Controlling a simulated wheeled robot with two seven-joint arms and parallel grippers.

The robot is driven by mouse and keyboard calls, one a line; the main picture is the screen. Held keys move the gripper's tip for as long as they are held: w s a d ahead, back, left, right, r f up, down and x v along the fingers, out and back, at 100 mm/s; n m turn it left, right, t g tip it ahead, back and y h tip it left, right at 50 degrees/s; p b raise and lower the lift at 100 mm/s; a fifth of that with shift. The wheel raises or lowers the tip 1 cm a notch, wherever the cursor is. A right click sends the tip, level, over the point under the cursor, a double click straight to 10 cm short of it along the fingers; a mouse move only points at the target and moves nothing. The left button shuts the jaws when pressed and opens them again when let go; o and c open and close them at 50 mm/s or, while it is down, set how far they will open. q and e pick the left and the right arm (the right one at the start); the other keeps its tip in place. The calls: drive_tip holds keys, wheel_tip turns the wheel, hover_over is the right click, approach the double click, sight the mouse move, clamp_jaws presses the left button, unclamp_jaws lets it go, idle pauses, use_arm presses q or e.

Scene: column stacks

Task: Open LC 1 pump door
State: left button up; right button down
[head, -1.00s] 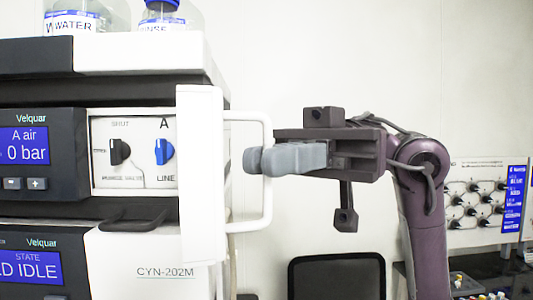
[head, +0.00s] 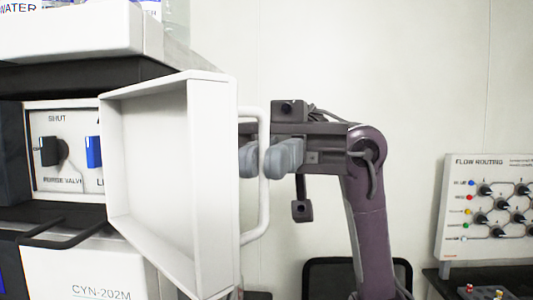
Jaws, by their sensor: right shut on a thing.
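The white pump door (head: 160,160) stands swung out from the stack at left, with its hollow inner face and raised rim towards me. Its white bar handle (head: 264,205) sticks out on the right side. My right gripper (head: 264,158) is shut on the handle, one grey finger on each side of the bar. Part of the far finger is behind the bar. Behind the door, the pump panel (head: 74,120) shows a black purge valve knob (head: 48,151) and part of a blue knob (head: 94,151). My left gripper is not in view.
A white unit marked CYN-202M (head: 90,270) sits below, with a dark bar handle (head: 62,238) jutting out under the door. A flow routing board (head: 490,210) stands at right. A dark chair back (head: 350,275) is low behind my right arm.

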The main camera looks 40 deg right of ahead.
drive_tip(key=shift+w+d, duration=0.1)
idle(0.3)
drive_tip(key=c, duration=1.6)
unclamp_jaws()
drive_tip(key=shift+w, duration=0.1)
drive_tip(key=shift+w+d, duration=0.25)
drive_tip(key=shift+d, duration=0.05)
drive_tip(key=shift+v, duration=3.5)
